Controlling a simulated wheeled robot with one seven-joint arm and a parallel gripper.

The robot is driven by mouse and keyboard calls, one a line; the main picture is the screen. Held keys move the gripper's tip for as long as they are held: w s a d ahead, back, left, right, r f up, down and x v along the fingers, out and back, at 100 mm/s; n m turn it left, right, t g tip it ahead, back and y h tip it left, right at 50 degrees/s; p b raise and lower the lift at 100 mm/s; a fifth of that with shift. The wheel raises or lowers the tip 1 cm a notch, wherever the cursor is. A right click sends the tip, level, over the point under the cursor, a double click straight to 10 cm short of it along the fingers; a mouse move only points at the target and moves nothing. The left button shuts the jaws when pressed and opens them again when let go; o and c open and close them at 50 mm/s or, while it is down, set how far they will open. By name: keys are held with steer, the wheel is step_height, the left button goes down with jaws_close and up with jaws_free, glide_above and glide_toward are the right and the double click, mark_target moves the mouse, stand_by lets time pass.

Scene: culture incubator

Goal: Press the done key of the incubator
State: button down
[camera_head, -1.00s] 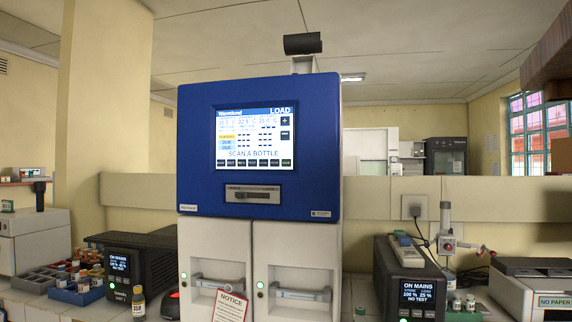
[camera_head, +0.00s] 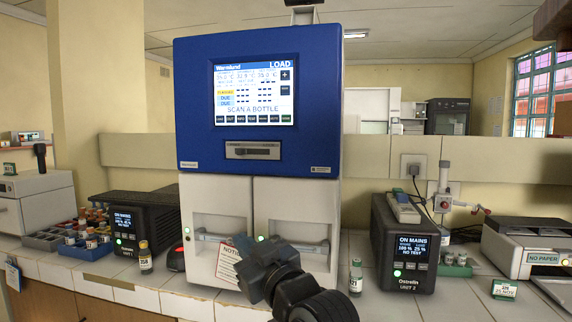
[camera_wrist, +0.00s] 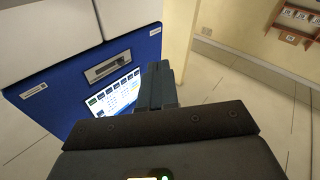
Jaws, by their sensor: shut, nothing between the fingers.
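The incubator (camera_head: 330,110) is a tall unit with a blue upper panel and white lower doors. Its lit touchscreen (camera_head: 254,92) reads "LOAD" and "SCAN A BOTTLE". A row of small dark keys runs along the screen's bottom and two more sit at its right; their labels are too small to tell which is the done key. My gripper (camera_head: 250,250) is low in front of the white doors, below the screen. In the wrist view my gripper (camera_wrist: 157,82) is shut and empty, overlapping the right edge of the upside-down touchscreen (camera_wrist: 112,97). Contact is not visible.
A slot (camera_head: 252,151) is below the screen. A notice (camera_head: 229,262) hangs on the left door. Black units (camera_head: 146,222) (camera_head: 404,243) flank the incubator. Small bottles (camera_head: 145,257) (camera_head: 356,277) stand on the white counter (camera_head: 200,306). The air before the screen is clear.

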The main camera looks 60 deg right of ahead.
mark_target(287, 119)
steer(key=d+r+n+h, duration=0.1)
steer(key=d+r, duration=0.5)
steer(key=r, duration=0.5)
steer(key=d+r+h, duration=0.1)
steer(key=d+r, duration=0.4)
steer(key=r, duration=0.7)
steer(key=shift+w+d+n+t+h, duration=0.4)
steer(key=shift+w, duration=0.05)
steer(key=shift+d, duration=0.15)
steer(key=shift+w+d+b, duration=0.25)
steer(key=shift+w+d, duration=0.25)
steer(key=shift+d, duration=0.85)
steer(key=shift+w+d+b, duration=0.2)
steer(key=shift+w+d, duration=0.3)
steer(key=shift+d, duration=0.8)
steer(key=shift+w+d+b, duration=0.25)
steer(key=shift+w+d, duration=0.25)
steer(key=shift+d, duration=0.85)
steer(key=shift+d, duration=0.1)
steer(key=shift+w+d, duration=0.15)
steer(key=shift+d, duration=0.15)
